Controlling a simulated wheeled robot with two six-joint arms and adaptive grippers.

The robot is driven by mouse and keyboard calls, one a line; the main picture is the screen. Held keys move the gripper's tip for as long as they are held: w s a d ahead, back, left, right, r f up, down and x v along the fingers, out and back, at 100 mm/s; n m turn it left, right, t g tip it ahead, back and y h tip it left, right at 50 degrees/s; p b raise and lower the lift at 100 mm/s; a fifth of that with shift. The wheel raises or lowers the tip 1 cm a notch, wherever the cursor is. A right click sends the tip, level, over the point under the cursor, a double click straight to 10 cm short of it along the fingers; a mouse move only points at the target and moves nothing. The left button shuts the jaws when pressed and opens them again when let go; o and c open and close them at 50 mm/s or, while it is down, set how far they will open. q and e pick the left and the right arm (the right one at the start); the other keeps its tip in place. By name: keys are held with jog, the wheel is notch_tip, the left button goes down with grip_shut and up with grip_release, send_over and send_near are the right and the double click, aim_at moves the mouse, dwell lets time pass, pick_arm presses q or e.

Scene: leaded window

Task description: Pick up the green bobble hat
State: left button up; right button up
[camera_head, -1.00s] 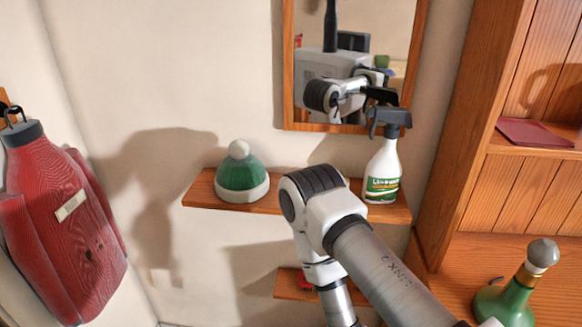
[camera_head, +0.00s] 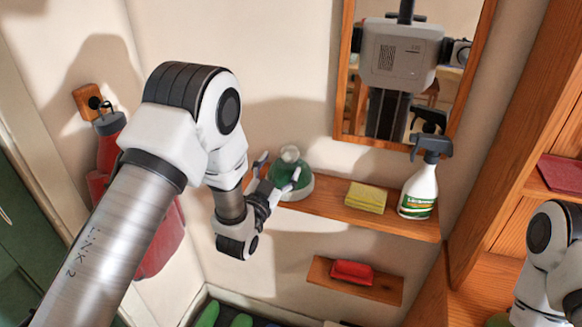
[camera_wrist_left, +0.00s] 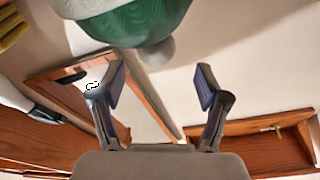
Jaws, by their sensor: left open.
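The green bobble hat (camera_head: 291,178), with a pale bobble and pale brim, sits at the left end of the upper wooden shelf (camera_head: 330,205). My left gripper (camera_head: 279,167) is open at the hat, its fingers overlapping it in the head view. In the left wrist view the hat (camera_wrist_left: 135,22) is at the top, with its bobble (camera_wrist_left: 160,50) toward the space between the open fingers (camera_wrist_left: 160,77). Nothing is held, and I cannot tell whether a finger touches the hat. My right arm shows at the right edge; its gripper is out of view.
A yellow sponge (camera_head: 366,197) and a spray bottle (camera_head: 420,185) stand right of the hat. A mirror (camera_head: 395,75) hangs above. A lower shelf (camera_head: 330,280) holds a red item (camera_head: 351,272). A red garment (camera_head: 160,235) hangs at the left; a wooden cabinet (camera_head: 520,130) is at the right.

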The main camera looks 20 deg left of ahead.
aim_at(287, 158)
pick_arm(q)
jog(key=w+p, duration=0.2)
jog(key=w, duration=0.1)
jog(key=w+d+r+p, duration=0.1)
jog(key=w, duration=0.1)
jog(key=shift+w, duration=0.5)
jog(key=shift+f, duration=0.15)
grip_shut()
jog(key=shift+w, duration=0.1)
